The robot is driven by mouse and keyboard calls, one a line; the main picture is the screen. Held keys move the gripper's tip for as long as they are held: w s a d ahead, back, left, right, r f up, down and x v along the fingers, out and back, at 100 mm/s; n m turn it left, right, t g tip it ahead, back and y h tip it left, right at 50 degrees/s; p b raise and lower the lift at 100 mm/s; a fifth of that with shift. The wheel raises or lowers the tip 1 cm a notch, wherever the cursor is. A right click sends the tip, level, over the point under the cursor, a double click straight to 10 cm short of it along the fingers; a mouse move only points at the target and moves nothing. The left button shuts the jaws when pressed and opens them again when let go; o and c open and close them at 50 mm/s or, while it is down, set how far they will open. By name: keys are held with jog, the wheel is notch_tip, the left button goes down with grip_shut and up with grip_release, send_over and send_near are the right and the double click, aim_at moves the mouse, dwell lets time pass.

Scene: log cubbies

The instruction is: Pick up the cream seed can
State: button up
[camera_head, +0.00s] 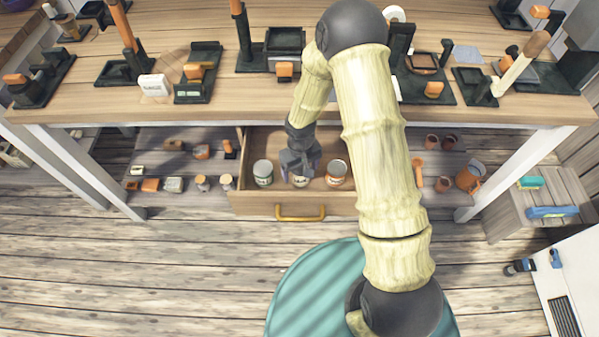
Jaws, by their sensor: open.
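An open wooden drawer (246,202) under the workbench holds several small cans in a row. A can with a green and pale label (263,173) stands at the left. A can with a red-brown band (336,173) stands at the right. Between them, a cream-coloured can (301,181) shows only its lower part beneath my gripper. My gripper (299,172) is over this middle can, pointing down into the drawer. Its fingers are small and dark, and they partly hide the can. I cannot tell whether they touch it.
The workbench (220,110) above carries several dark tool stands and a white box (154,85). Shelves beside the drawer hold jars, small boxes and an orange-brown mug (469,176). The drawer has a yellow handle (300,213). The plank floor (190,270) in front is clear at left.

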jog(key=c, duration=1.2)
jog(key=shift+r, duration=0.15)
notch_tip(320, 180, up, 10)
jog(key=shift+f+p, duration=0.15)
jog(key=shift+p, duration=0.35)
